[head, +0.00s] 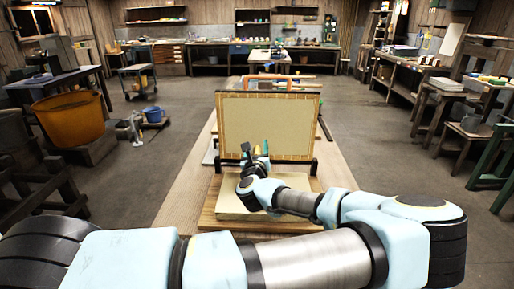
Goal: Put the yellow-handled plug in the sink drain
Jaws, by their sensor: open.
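My gripper (256,151) is open, small in the head view, just in front of the lower part of an upright framed screen (290,122). I cannot see anything between its fingers at this size. I cannot make out a yellow-handled plug or a sink drain in this view. My arm hides part of the bench close to me.
The framed screen stands on a long wooden bench (180,205), behind a pale slab (295,181). A large orange tub (72,120) and a blue bucket (154,114) are at left. Workbenches line the right side. Open floor lies on both sides of the bench.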

